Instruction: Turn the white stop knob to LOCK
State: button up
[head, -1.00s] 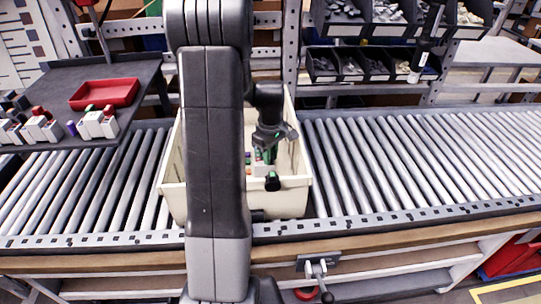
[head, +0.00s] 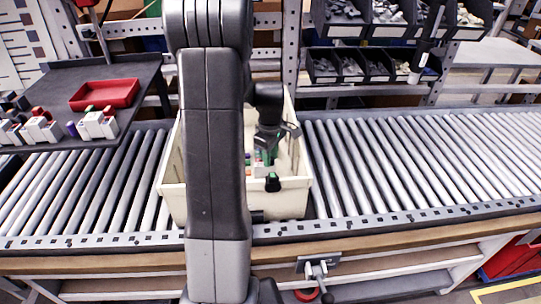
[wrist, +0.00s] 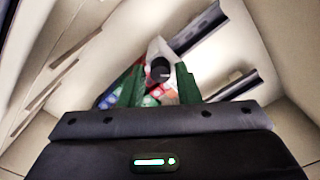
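My gripper (head: 272,180) points down inside a cream tote, well to the left of the hanging tool. In the wrist view the green fingers of my gripper (wrist: 159,88) stand apart. My arm hides part of the tote in the head view.
The cream tote (head: 172,200) stands on a roller conveyor (head: 420,165), whose right side is clear. A dark table (head: 60,82) at left bears a red tray (head: 105,93) and small white pieces. Parts bins (head: 345,65) stand behind.

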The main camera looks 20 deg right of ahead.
jog(key=shift+o, duration=0.8)
notch_tip(320, 180, up, 14)
jog(key=shift+f, duration=0.2)
notch_tip(320, 180, down, 14)
jog(key=shift+r, duration=0.15)
dwell(0.5)
